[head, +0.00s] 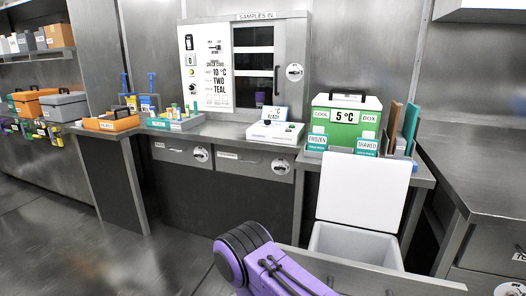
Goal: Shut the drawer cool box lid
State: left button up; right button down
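The drawer cool box (312,240) is a pale grey-white box at the lower right, sitting in a pulled-out drawer (425,286). Its white lid (364,188) is open and stands upright at the back of the box. The box's inside shows as an open hollow; its bottom is hidden. A purple and black part of my arm shows at the bottom middle, left of the box and in front of the drawer. No gripper fingers can be made out, so neither gripper is in view.
An orange tray (112,121) is on the left counter. The floor at left is clear.

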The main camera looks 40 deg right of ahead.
aim_at(368, 192)
jog(key=u, duration=0.9)
jog(key=k, duration=1.3)
jog(key=z, duration=1.8)
